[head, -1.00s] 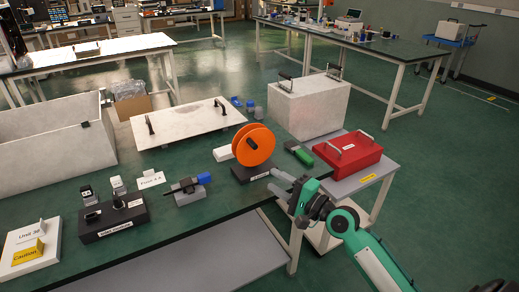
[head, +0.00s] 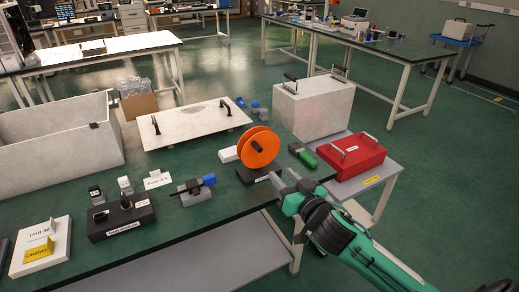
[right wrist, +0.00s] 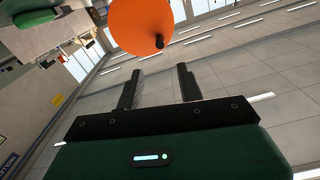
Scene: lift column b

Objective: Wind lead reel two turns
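The lead reel (head: 258,147) is an orange disc reel standing upright on a dark labelled base (head: 256,172) near the table's front edge. It also shows at the top of the right wrist view (right wrist: 138,22), with a small black knob (right wrist: 159,41) on its face. My right gripper (head: 282,181) is just in front of the reel and to its right, apart from it. In the right wrist view its two dark fingers (right wrist: 158,85) are spread with nothing between them, short of the knob. My left gripper is in no view.
A red case (head: 350,157) and a green-handled tool (head: 304,155) lie right of the reel. A grey box (head: 312,108) and a flat handled panel (head: 190,132) are behind. A blue-tipped device (head: 194,188) is to the left.

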